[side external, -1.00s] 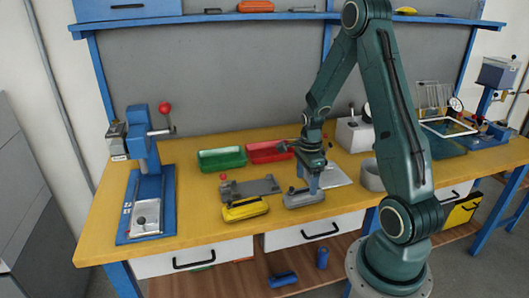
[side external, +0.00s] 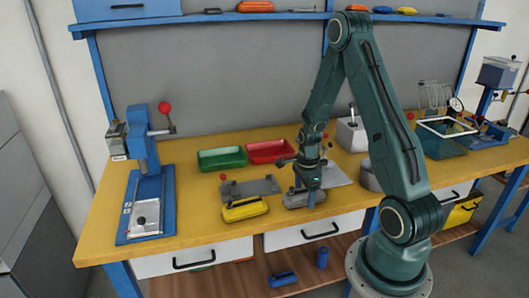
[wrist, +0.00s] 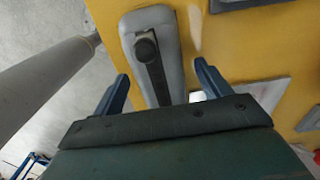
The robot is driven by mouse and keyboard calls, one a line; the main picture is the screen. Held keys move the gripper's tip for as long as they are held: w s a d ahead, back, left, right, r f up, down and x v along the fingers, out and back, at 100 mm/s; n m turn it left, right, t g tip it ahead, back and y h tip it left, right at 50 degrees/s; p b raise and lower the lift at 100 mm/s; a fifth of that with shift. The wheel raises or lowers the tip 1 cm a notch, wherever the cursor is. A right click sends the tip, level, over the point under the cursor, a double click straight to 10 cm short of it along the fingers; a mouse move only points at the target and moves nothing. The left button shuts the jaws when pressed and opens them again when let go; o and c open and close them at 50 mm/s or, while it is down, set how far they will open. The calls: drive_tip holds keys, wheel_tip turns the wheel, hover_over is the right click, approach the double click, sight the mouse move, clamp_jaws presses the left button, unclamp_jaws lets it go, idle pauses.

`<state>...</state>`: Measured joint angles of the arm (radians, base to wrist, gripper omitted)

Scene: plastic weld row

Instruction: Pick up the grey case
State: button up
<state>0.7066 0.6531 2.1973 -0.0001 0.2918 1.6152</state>
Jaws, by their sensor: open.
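The grey case (side external: 294,202) lies near the front edge of the yellow bench, right of the yellow case. In the wrist view the grey case (wrist: 172,52) has a dark handle strip with a round knob along its top. My gripper (side external: 308,193) is low over the case and hides part of it. In the wrist view my open gripper (wrist: 162,82) has one blue finger on each side of the case's near end, with gaps between the fingers and its sides. The near end is hidden by the gripper body.
A yellow case (side external: 245,209) and a grey fixture plate (side external: 250,187) are to the left. Green (side external: 221,159) and red (side external: 270,152) trays stand behind. A light sheet (side external: 338,174) and a grey ring-shaped part (side external: 371,178) are to the right. A blue press (side external: 147,190) stands far left.

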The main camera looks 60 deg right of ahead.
sight(305, 191)
drive_tip(key=shift+c, duration=0.3)
drive_tip(key=c, duration=1)
drive_tip(key=shift+r, duration=0.2)
drive_tip(key=shift+c, duration=0.2)
wheel_tip(305, 191, up, 20)
drive_tip(key=shift+f, duration=0.15)
idle(0.4)
